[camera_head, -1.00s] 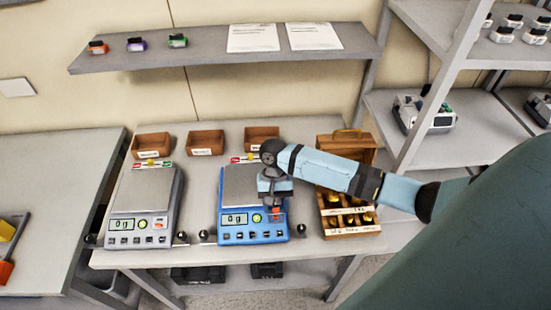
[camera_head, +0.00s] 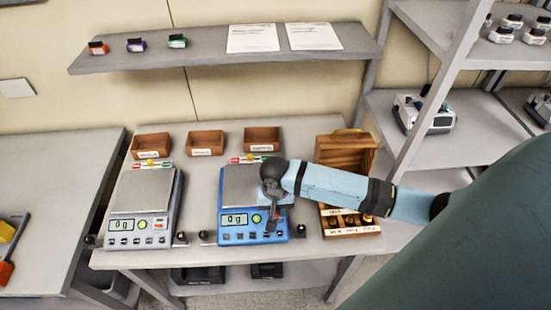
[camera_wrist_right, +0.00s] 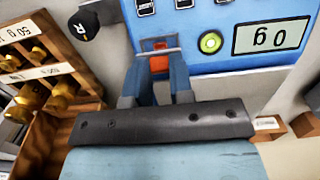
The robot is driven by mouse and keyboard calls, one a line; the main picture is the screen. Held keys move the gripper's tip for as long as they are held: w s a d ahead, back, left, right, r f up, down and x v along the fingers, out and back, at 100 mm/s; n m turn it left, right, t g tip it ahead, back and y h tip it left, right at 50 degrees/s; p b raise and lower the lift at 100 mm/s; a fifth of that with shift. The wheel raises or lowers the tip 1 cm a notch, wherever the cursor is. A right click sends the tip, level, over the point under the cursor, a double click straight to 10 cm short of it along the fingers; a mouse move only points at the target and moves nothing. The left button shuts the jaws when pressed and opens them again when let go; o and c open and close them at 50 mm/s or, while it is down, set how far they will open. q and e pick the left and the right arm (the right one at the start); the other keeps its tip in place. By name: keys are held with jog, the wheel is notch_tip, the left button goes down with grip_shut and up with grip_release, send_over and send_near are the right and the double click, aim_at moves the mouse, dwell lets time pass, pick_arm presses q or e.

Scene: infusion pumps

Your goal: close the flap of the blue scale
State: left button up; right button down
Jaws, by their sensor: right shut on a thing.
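The blue scale (camera_head: 229,237) stands on the table with its display reading 0 g. It also fills the top of the right wrist view (camera_wrist_right: 192,18). My right gripper (camera_head: 273,222) is low over the right part of its front panel, beside the green button. In the right wrist view, the gripper (camera_wrist_right: 160,78) is shut on a small piece at the panel, seemingly the flap (camera_wrist_right: 158,43), with a thin grey edge. An orange part (camera_wrist_right: 159,63) shows between the fingers. The fingers hide much of the flap, so its exact angle is unclear. My left gripper is out of view.
A grey scale (camera_head: 120,240) stands to the left. A wooden box of brass weights (camera_head: 342,145) stands open to the right. Small wooden bins (camera_head: 206,138) line the back of the table. A black knob (camera_wrist_right: 84,24) lies beside the blue scale.

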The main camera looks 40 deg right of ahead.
jog(key=t+h, duration=0.1)
jog(key=s+t+h, duration=0.1)
jog(key=t, duration=0.1)
jog(key=shift+s+a+f, duration=0.1)
jog(key=shift+a+f, duration=0.25)
jog(key=shift+f, duration=0.05)
jog(key=t+h, duration=0.1)
jog(key=f+t+h, duration=0.1)
jog(key=t, duration=0.1)
jog(key=shift+s+a+f, duration=0.15)
jog(key=shift+s+a, duration=0.05)
jog(key=shift+s, duration=0.15)
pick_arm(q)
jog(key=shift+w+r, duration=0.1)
pick_arm(e)
jog(key=shift+t, duration=0.4)
pick_arm(q)
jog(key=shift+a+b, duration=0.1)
jog(key=shift+b, duration=0.2)
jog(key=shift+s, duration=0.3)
pick_arm(e)
jog(key=shift+f, duration=0.1)
jog(key=c, duration=1)
grip_release()
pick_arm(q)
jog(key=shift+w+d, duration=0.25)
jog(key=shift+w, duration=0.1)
